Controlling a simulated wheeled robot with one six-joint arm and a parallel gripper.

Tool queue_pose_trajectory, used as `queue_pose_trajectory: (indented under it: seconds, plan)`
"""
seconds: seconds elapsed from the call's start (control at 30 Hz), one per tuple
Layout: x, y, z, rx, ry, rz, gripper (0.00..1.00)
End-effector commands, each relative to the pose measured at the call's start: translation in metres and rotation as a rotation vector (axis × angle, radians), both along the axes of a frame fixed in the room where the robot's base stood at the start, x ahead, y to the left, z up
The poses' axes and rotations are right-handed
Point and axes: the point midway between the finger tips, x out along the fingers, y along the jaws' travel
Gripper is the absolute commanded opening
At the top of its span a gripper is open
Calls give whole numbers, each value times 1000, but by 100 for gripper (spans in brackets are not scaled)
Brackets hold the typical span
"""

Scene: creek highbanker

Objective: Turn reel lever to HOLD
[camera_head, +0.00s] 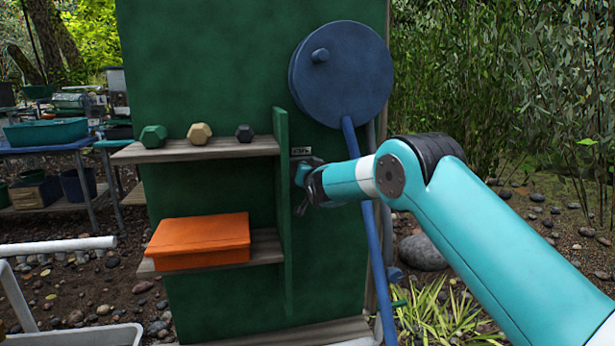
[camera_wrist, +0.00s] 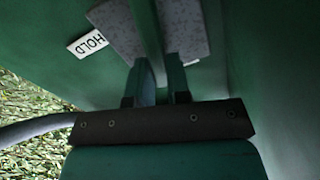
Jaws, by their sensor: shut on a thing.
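The reel lever shows in the wrist view as a narrow green bar (camera_wrist: 147,28) standing in front of a grey speckled plate (camera_wrist: 188,30). My gripper (camera_wrist: 161,85) is shut on this bar, with one finger on each side of it. A white HOLD label (camera_wrist: 88,43) is on the green panel to the left of the plate, apart from my fingers. In the head view my gripper (camera_head: 304,184) is at the green panel, below the blue reel (camera_head: 342,74) and just right of the shelf's upright side. There my gripper hides most of the lever and plate.
A green shelf side (camera_head: 282,215) stands close left of my gripper. The upper shelf (camera_head: 195,150) holds several hexagonal weights; the lower one holds an orange box (camera_head: 200,242). A blue hose (camera_head: 365,215) hangs from the reel, behind my arm. Foliage fills the right.

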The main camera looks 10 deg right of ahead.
Motion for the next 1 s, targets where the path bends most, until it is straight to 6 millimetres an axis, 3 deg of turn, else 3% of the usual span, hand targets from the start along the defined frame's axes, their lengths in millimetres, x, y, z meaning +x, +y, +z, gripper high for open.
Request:
queue_pose_trajectory:
  seconds: [0.23, 0.27, 0.37, 0.77, 1.0]
  plan:
    - [0, -1, 0, 5, 1, -1, 0]
    - [0, -1, 0, 5, 1, -1, 19]
    - [0, 0, 0, 4, 1, -1, 42]
    - [-5, 0, 1, 3, 1, -1, 43]
    - [-38, 0, 1, 2, 3, 0, 43]
